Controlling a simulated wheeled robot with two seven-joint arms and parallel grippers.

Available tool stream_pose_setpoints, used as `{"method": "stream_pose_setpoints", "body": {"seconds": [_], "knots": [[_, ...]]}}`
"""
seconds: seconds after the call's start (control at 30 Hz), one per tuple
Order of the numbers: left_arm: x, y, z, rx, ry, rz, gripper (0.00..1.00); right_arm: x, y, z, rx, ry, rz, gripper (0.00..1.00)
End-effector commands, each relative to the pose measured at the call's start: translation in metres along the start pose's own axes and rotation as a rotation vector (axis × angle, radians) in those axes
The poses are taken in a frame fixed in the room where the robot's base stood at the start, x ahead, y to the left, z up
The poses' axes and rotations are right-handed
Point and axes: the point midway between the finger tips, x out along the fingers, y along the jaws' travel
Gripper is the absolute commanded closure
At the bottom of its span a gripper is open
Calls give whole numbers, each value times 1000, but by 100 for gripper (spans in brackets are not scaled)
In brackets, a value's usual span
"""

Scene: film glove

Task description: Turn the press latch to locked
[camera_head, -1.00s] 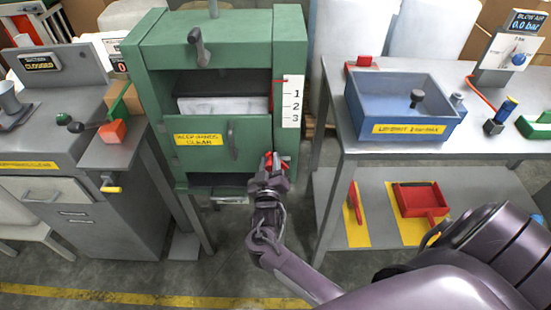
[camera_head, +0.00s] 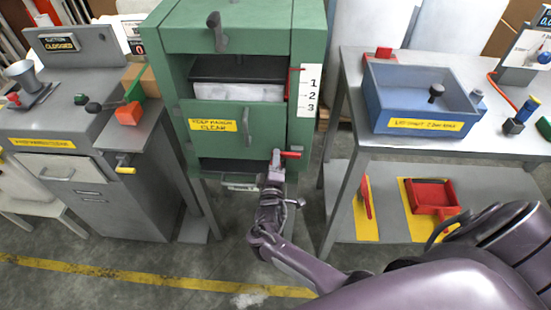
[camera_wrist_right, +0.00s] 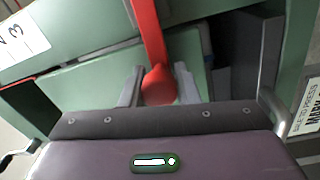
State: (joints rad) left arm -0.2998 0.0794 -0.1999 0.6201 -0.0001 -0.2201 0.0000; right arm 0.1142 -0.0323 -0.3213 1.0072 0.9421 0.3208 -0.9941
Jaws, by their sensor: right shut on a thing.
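The green press (camera_head: 265,125) stands in the middle of the head view. Its red latch (camera_head: 291,154) is at the lower right of the press front and points sideways. My right gripper (camera_head: 274,170) reaches up to the latch from below and is shut on it. In the right wrist view, the red latch (camera_wrist_right: 150,40) runs down from the top edge, and its rounded end lies between the two fingers of my gripper (camera_wrist_right: 158,88). Part of the latch is hidden behind the gripper in the head view. My left gripper is not in view.
A white scale marked 1, 2, 3 (camera_head: 309,91) is above the latch. A blue tray (camera_head: 405,125) sits on the right table (camera_head: 360,158), with a red dustpan (camera_head: 433,195) on the shelf below. A grey cabinet (camera_head: 115,205) stands at left.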

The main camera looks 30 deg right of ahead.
Motion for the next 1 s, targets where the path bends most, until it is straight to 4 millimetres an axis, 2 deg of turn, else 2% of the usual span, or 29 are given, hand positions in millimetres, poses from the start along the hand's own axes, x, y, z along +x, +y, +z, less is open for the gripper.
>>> {"method": "stream_pose_setpoints", "body": {"seconds": [0.3,0.7,0.73,0.9,1.0], "knots": [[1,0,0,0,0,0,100,0,-5,1,-73,4,0,100],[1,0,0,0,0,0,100,-1,-6,1,-79,4,-1,100],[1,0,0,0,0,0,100,-1,-6,1,-79,4,-2,71],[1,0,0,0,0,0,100,0,-6,1,-78,4,-1,50],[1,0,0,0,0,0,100,0,-5,1,-77,4,-1,50]]}}
